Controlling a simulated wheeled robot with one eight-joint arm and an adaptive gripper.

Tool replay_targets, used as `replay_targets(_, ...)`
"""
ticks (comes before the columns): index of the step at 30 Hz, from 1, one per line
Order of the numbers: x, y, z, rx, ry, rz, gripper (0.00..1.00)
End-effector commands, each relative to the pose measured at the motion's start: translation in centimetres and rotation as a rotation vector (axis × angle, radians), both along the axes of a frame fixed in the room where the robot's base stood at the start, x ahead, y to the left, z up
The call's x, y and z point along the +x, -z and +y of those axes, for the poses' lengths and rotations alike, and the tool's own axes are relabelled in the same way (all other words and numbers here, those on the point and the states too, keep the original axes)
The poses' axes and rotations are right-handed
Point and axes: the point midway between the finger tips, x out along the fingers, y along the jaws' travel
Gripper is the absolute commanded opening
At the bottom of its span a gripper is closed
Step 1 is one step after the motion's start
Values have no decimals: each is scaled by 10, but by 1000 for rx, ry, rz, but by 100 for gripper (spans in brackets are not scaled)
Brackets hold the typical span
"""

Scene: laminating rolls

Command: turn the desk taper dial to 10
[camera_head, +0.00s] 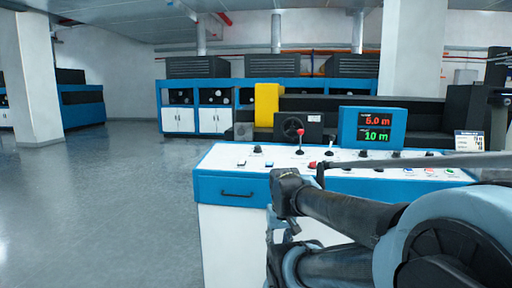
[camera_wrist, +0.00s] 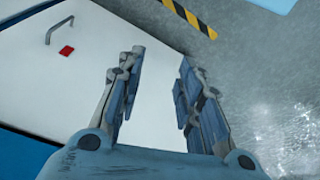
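The control desk (camera_head: 232,186) has a white top and a blue front edge. Several small black dials stand on it, one at the back left (camera_head: 257,149) and another further right (camera_head: 396,154). Their labels are too small to read, so I cannot tell which is the taper dial or its setting. My gripper (camera_wrist: 158,66) is open, with nothing between its fingers. In the head view it hangs low at the desk's front, mostly hidden by my arm. The wrist view shows it above a white panel with a handle (camera_wrist: 59,29) and the grey floor.
A blue display box (camera_head: 374,128) reads 6.0 m in red and 10 m in green. A red-topped lever (camera_head: 300,132) stands upright on the desk. My arm covers part of the desk's right side. Open floor (camera_head: 115,210) lies left, and striped tape (camera_wrist: 188,17) marks the floor.

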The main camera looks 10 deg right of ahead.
Motion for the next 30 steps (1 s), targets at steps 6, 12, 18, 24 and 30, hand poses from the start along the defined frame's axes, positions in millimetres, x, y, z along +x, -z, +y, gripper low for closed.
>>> replay_targets(6, 0, 0, 0, 0, 0, 0, 45)
replay_targets(12, 7, -30, 0, -5, -13, -6, 48)
replay_targets(18, 53, -98, -2, -22, -54, 13, 48)
replay_targets(24, 108, -169, -2, -42, -97, 35, 48)
replay_targets(30, 166, -231, 0, -61, -140, 58, 48)
